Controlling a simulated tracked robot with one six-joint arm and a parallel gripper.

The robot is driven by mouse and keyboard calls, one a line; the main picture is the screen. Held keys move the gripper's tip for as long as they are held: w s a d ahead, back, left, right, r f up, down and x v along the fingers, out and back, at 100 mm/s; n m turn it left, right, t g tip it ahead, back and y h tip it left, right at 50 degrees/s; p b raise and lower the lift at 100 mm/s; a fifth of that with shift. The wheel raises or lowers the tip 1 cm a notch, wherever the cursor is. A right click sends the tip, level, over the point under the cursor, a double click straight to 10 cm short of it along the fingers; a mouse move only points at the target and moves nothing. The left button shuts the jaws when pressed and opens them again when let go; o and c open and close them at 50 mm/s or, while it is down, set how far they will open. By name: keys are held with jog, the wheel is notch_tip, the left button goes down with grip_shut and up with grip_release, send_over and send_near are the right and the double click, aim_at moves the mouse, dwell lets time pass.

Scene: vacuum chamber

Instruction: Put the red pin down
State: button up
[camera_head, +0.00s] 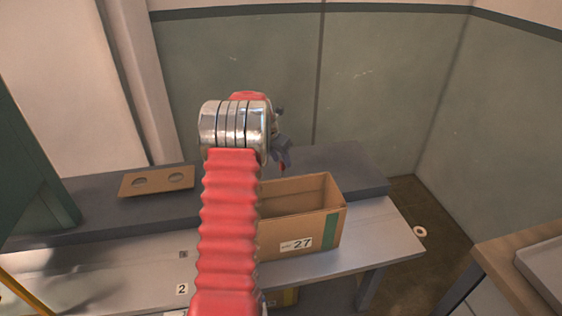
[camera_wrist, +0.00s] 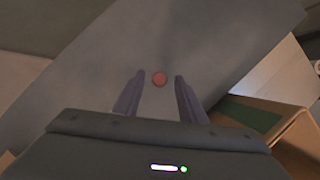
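The red pin (camera_wrist: 160,78) shows end-on as a small round red disc in the wrist view, over a dark grey surface. It lies between the tips of my gripper's two fingers (camera_wrist: 159,76), with a visible gap on each side. My gripper is open and neither finger touches the pin. In the head view my gripper (camera_head: 283,155) is mostly hidden behind my arm, with a bit of red (camera_head: 283,168) just below its tips. Whether the pin's lower end rests on the surface cannot be told.
An open cardboard box (camera_head: 325,228) marked 27 stands on the grey bench (camera_head: 385,245) in front of the raised dark grey shelf (camera_head: 345,172). A brown plate with two holes (camera_head: 158,181) lies at left. A wooden-topped table (camera_head: 500,262) stands at right. A white ring (camera_head: 420,231) lies on the floor.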

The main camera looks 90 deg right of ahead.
jog(key=v, duration=1.1)
jog(key=shift+w, duration=0.1)
dwell(0.5)
jog(key=w+a+r+m+t, duration=0.1)
jog(key=w+a+r, duration=0.2)
jog(key=w+a, duration=0.5)
jog(key=w+a+r+m+t+h, duration=0.1)
jog(key=w+a+r, duration=0.3)
jog(key=w, duration=0.7)
jog(key=w+a+r+m+t, duration=0.1)
jog(key=w+a+r, duration=0.2)
jog(key=w+a, duration=0.5)
jog(key=w+a+r+m+t, duration=0.1)
jog(key=w+a+r+m, duration=0.1)
jog(key=w+a, duration=0.7)
jog(key=w+a+r+m+t+y, duration=0.1)
jog(key=w+a, duration=0.1)
jog(key=a, duration=0.9)
jog(key=w+a+r+m+t+y, duration=0.1)
jog(key=w+a+t, duration=0.1)
jog(key=a, duration=0.9)
jog(key=s+a+f+m+y, duration=0.1)
jog(key=s+a+f, duration=0.1)
jog(key=a, duration=0.8)
jog(key=s+a+f+m+t+y, duration=0.1)
jog(key=s+a, duration=0.4)
jog(key=a, duration=0.5)
jog(key=shift+s+a+f+m+y, duration=0.2)
jog(key=shift+a+f+m+y, duration=0.15)
jog(key=shift+f+m, duration=0.35)
